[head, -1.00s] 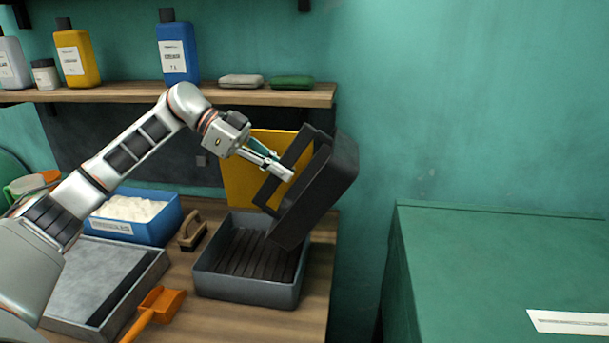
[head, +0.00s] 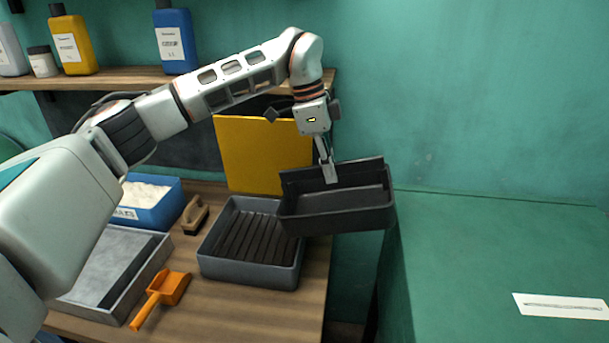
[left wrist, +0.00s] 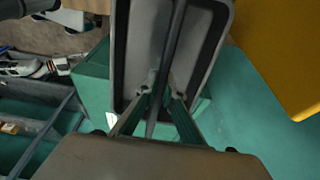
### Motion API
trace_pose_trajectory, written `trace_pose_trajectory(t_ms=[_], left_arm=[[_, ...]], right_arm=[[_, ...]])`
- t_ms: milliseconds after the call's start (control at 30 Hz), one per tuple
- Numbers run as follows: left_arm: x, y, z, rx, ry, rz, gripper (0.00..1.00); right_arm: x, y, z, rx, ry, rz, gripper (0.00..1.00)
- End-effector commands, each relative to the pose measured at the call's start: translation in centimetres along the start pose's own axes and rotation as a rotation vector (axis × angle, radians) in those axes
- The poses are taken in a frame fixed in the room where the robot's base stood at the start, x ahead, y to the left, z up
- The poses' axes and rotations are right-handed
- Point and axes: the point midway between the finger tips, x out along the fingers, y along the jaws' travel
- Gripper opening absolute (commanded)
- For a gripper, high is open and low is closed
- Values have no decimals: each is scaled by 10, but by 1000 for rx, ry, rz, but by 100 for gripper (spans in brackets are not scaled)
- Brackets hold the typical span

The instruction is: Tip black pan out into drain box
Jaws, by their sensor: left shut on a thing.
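The black pan (head: 338,202) hangs in the air to the right of the drain box, roughly level, with its open side up and its inside looking empty. My left gripper (head: 329,172) is shut on the pan's near-left part of the back wall from above. In the left wrist view the two fingers (left wrist: 160,98) close on the pan's wall, and the pan (left wrist: 140,50) shows beyond them. The grey drain box (head: 250,270) with dark slats stands on the bench, its right side close under the pan's left end in the picture. My right gripper is not in view.
An orange scoop (head: 163,293), a brush (head: 195,214), a grey tray (head: 140,290) and a blue box of white material (head: 165,207) lie left of the drain box. A yellow board (head: 245,155) stands behind. A green cabinet (head: 470,240) is at the right.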

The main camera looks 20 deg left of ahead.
Motion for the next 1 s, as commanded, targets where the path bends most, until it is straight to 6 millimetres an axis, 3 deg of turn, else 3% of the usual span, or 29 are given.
trace_pose_trajectory(t_ms=[167, 500, 1000], left_arm=[[12, 0, -16, 3, -144, -4, 0], [24, -1, -22, -1, -264, -2, 0], [-12, -1, -33, 0, -266, -3, 0]], right_arm=[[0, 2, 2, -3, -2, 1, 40], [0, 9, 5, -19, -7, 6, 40], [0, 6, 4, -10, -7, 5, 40]])
